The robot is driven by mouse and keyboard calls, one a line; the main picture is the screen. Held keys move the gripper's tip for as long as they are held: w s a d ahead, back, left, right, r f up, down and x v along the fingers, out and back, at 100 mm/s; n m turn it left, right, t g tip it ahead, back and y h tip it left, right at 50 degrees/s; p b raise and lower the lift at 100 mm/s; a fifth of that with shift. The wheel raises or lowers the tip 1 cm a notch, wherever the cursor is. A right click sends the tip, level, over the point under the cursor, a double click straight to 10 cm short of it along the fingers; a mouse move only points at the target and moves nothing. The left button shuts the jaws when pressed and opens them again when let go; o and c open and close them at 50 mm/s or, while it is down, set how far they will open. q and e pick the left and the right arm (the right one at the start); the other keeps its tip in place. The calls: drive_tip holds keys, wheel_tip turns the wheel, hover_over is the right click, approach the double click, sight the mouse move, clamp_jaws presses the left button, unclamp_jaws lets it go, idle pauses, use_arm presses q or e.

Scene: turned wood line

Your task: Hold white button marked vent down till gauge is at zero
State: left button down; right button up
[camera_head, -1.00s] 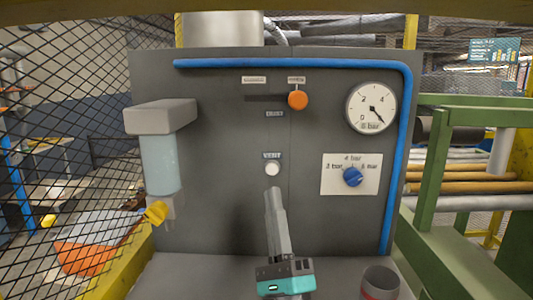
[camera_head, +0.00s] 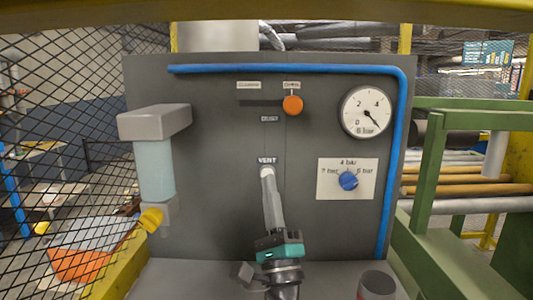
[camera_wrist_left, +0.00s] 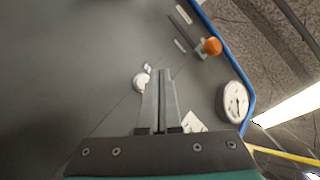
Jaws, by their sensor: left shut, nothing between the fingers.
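The white button (camera_head: 266,171) sits under the VENT label (camera_head: 267,160) on the grey panel. My left gripper (camera_head: 268,180) is shut and empty, its fingertips over the lower part of the button in the head view. In the left wrist view the button (camera_wrist_left: 140,82) shows just left of the shut fingertips (camera_wrist_left: 161,73). I cannot tell whether they touch it or whether it is pressed in. The round gauge (camera_head: 366,112) is at the panel's upper right. Its needle points to the lower right, past 4, well away from 0. My right gripper is not in view.
An orange knob (camera_head: 293,105) is above the button. A blue selector knob (camera_head: 348,181) is right of it. A filter bowl (camera_head: 155,170) with a yellow valve (camera_head: 151,219) is at left. A grey cup (camera_head: 376,285) stands at lower right. A blue pipe (camera_head: 285,69) frames the panel.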

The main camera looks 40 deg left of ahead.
use_arm(q)
drive_tip(key=shift+w+a, duration=0.35)
idle(1.6)
drive_tip(key=shift+w+a+f+b, duration=0.1)
drive_tip(key=shift+w+a+b, duration=0.35)
drive_tip(key=shift+b, duration=0.2)
drive_tip(key=shift+w+a, duration=0.15)
drive_tip(key=shift+w, duration=0.15)
idle(0.6)
drive_tip(key=shift+s, duration=0.1)
idle(2.3)
drive_tip(key=shift+s+d+b, duration=0.3)
drive_tip(key=shift+s+d, duration=0.2)
